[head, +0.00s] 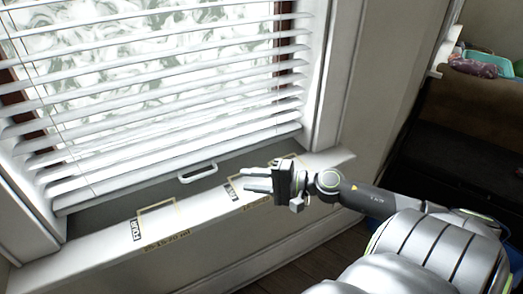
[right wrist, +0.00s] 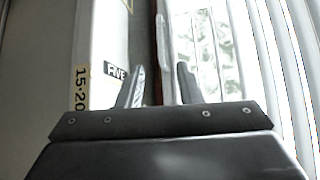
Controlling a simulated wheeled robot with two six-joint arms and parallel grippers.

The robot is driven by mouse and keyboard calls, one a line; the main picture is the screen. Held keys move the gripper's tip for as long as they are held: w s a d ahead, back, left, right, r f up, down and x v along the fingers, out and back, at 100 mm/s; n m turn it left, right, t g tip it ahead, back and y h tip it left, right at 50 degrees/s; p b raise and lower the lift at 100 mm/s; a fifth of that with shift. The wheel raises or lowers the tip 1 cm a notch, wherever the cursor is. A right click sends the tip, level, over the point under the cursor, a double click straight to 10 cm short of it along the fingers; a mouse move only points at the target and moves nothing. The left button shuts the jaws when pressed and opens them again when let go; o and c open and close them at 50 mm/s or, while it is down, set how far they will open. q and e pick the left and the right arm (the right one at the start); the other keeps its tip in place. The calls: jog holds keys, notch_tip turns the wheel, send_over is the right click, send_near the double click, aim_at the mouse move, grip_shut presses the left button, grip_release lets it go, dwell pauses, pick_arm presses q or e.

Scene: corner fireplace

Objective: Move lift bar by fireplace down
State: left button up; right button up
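The white lift bar (head: 198,171) is a small handle at the bottom middle of the white window blind (head: 150,110), just below its bottom rail. The blind hangs most of the way down, with a dark gap above the sill. My right gripper (head: 246,179) is open and empty, to the right of the lift bar and apart from it, over the sill. In the right wrist view its two fingers (right wrist: 160,85) stand apart, with the window, a pale upright strip and blind slats beyond. My left gripper is not in view.
The white window sill (head: 100,246) carries yellow tape outlines and printed labels (head: 166,241). The window frame (head: 325,75) stands right of the blind. A dark piece of furniture with a teal tray (head: 487,64) is at the far right.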

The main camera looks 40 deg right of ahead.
jog(key=shift+v, duration=1.05)
